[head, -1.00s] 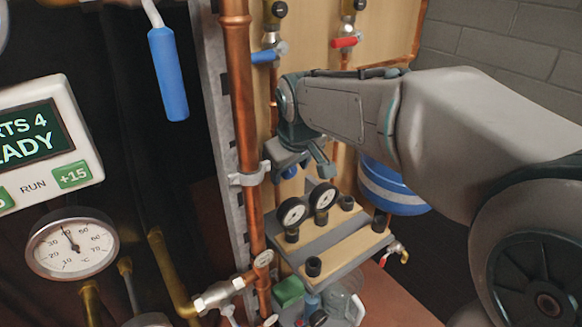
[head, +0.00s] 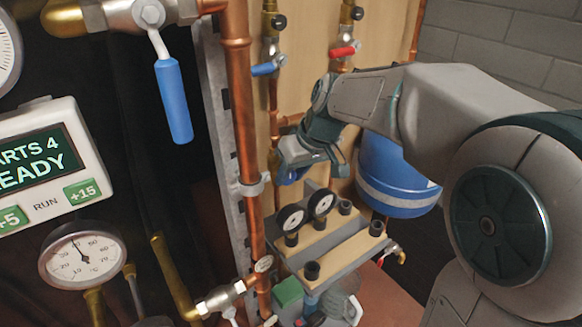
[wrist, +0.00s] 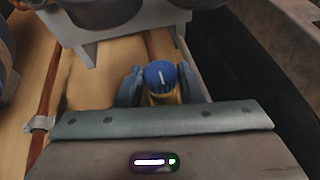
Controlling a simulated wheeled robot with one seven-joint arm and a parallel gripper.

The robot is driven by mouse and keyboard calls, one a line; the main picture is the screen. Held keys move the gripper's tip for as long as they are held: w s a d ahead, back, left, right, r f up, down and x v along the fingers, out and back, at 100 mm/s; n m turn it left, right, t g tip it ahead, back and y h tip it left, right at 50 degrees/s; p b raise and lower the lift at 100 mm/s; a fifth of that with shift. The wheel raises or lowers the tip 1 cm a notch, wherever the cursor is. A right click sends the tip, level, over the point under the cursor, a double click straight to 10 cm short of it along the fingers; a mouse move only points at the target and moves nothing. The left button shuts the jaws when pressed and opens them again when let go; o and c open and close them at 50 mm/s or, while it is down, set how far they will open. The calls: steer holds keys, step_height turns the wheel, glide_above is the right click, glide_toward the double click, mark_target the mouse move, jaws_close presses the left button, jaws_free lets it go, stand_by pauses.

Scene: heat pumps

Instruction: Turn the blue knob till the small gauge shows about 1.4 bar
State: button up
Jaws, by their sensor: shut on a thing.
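The blue knob (wrist: 161,75), with a white mark on its face, sits between my two fingers in the wrist view. My gripper (wrist: 159,86) is shut on it, one finger on each side. In the head view my gripper (head: 306,168) is in front of the wooden board, above a shelf, and largely hides the knob. I cannot tell whether this is the small gauge of the task.
Two black-rimmed gauges (head: 291,218) stand on the shelf (head: 335,262) below my gripper. A blue tank (head: 395,180) is behind my arm. A vertical copper pipe (head: 239,110) runs left of my gripper. A large thermometer (head: 82,252) and a display box (head: 45,150) are at left.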

steer(key=g+y, duration=0.2)
steer(key=y, duration=0.1)
steer(key=m+y, duration=0.1)
steer(key=shift+w+d+f+g+y, duration=0.2)
steer(key=shift+w+d+g+y, duration=0.1)
steer(key=shift+d+g, duration=0.1)
steer(key=shift+d+f+m+g+y, duration=0.1)
steer(key=shift+m+g+y, duration=0.3)
steer(key=shift+y, duration=0.45)
steer(key=shift+d+f+m+g+y, duration=0.1)
steer(key=shift+m+g+y, duration=0.1)
steer(key=shift+g+y, duration=0.5)
steer(key=shift+a+y, duration=0.1)
steer(key=shift+y, duration=0.25)
steer(key=o, duration=1)
steer(key=p+v, duration=0.3)
steer(key=v, duration=1.1)
steer(key=shift+s, duration=0.15)
